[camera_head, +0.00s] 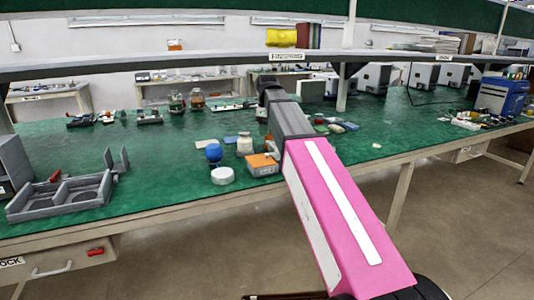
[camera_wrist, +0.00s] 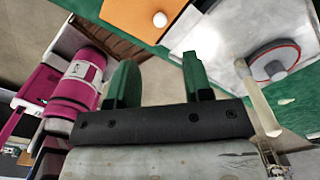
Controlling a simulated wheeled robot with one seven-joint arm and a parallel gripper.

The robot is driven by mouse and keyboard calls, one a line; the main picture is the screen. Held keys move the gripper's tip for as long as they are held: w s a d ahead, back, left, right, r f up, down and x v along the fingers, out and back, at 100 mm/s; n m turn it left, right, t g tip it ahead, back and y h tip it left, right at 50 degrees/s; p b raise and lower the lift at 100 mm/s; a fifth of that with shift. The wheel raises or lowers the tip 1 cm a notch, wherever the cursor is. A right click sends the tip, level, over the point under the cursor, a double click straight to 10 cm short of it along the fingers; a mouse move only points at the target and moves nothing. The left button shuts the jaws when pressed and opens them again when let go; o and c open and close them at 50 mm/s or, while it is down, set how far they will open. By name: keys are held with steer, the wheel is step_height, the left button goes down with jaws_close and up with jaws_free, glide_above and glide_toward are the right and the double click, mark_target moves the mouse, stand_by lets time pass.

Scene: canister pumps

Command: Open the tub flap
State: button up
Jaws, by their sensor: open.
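The tub is not labelled in a way I can read. A small orange-topped box (camera_head: 262,165) near the table's front edge and a round white container (camera_head: 222,175) to its left are possible matches. In the wrist view an orange-brown panel with a white round knob (camera_wrist: 159,19) lies beyond the fingertips. I cannot tell whether it is the flap. My gripper (camera_wrist: 158,68) has two green fingers standing apart with nothing between them. They do not appear to touch the panel. In the head view my arm hides the gripper.
A white-lidded jar (camera_head: 244,146) and a blue round thing (camera_head: 213,152) stand close to the orange-topped box. A grey divided tray (camera_head: 60,200) sits at left. A shelf (camera_head: 200,64) spans above the table. A round red-rimmed item (camera_wrist: 275,62) is right of the fingers.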

mark_target(267, 154)
step_height(267, 154, down, 10)
steer(key=shift+f, duration=0.1)
stand_by(0.4)
jaws_close()
